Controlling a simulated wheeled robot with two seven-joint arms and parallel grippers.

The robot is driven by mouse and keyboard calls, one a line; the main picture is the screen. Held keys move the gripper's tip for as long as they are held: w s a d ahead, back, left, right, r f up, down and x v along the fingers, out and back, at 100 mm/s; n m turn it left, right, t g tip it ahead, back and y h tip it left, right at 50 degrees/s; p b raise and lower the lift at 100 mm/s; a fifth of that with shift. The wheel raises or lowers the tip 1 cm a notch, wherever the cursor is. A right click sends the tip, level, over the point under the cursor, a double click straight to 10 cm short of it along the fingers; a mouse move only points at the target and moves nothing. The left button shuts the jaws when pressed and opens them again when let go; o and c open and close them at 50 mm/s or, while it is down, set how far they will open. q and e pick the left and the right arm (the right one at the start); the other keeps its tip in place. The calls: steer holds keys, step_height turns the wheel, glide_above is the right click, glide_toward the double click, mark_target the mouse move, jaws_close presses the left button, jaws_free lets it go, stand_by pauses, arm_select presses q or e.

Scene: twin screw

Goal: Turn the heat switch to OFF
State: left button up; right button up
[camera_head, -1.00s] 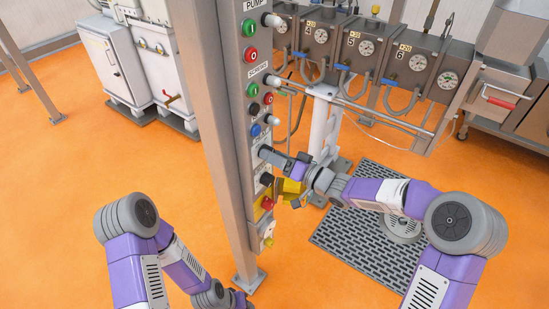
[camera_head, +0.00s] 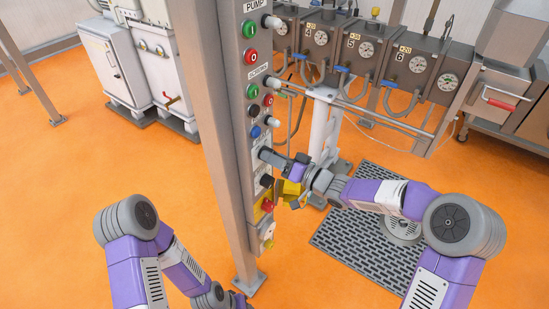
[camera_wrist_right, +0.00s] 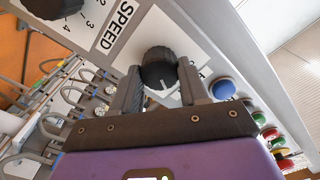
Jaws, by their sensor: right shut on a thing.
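A black round knob (camera_wrist_right: 158,70) with a white pointer line sits on the grey control panel (camera_head: 242,70). It is between the two fingers of my right gripper (camera_wrist_right: 160,88), which is shut on it. The knob's label is mostly covered, so I cannot read its position. In the head view my right gripper (camera_head: 270,156) reaches the panel from the right and hides the knob. The left arm shows at the bottom left, but its fingers are not in view.
Another black knob (camera_head: 266,180), marked SPEED in the wrist view, is below the held one. A blue button (camera_head: 255,132) is just above, and a red button (camera_head: 267,204) is lower down. Gauge boxes (camera_head: 365,50) and pipes stand behind to the right.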

steer(key=n+b, duration=0.5)
steer(key=n, duration=0.6)
stand_by(0.3)
steer(key=shift+n+b, duration=0.3)
steer(key=shift+n, duration=0.1)
steer(key=o, duration=1.1)
steer(key=shift+c, duration=0.2)
steer(key=shift+s, duration=0.1)
steer(key=p+v, duration=0.1)
steer(key=v, duration=0.6)
steer(key=shift+d+p, duration=0.2)
steer(key=shift+p, duration=0.2)
steer(key=shift+s, duration=0.1)
